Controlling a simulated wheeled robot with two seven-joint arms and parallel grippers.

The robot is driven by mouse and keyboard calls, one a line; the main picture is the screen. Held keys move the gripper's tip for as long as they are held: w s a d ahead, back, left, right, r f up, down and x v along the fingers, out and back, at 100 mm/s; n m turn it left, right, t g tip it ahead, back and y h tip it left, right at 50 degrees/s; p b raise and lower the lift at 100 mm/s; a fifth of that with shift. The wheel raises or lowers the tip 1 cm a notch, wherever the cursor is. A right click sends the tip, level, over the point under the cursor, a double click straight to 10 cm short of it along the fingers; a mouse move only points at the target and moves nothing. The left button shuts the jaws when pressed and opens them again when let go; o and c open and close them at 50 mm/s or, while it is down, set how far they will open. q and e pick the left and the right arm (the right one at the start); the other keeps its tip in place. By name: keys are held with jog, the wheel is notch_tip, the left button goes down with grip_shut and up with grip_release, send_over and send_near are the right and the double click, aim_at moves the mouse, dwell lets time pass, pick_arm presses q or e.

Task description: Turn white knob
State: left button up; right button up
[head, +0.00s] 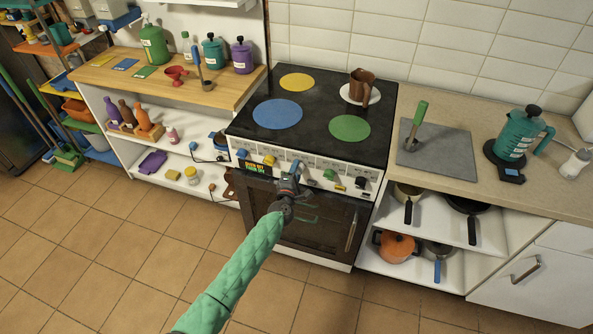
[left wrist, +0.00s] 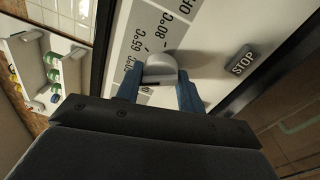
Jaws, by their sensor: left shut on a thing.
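The white knob (left wrist: 160,66) sits on the white panel and shows in the left wrist view between two blue fingers. My left gripper (left wrist: 158,88) is shut on it, one finger on each side. Temperature marks such as 65°C and 80°C and the word OFF are printed beside the knob. In the head view my left gripper (head: 291,176) is at the front control panel of the stove (head: 333,95), and the knob cannot be made out there. My right gripper is not in view.
A yellow knob (head: 269,160), a green knob (head: 329,174) and a black knob (head: 360,182) line the stove front. The oven door (head: 310,225) is below. Open tiled floor (head: 110,240) lies at left.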

pick_arm(q)
jog(key=m, duration=0.6)
jog(key=shift+s+f, duration=0.1)
jog(key=m, duration=0.3)
jog(key=shift+h, duration=0.4)
jog(key=shift+m+b, duration=0.3)
jog(key=shift+m, duration=0.6)
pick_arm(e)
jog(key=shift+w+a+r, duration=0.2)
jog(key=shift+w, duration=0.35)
pick_arm(q)
jog(key=shift+m, duration=0.4)
jog(key=o, duration=0.7)
jog(key=shift+o, duration=1.4)
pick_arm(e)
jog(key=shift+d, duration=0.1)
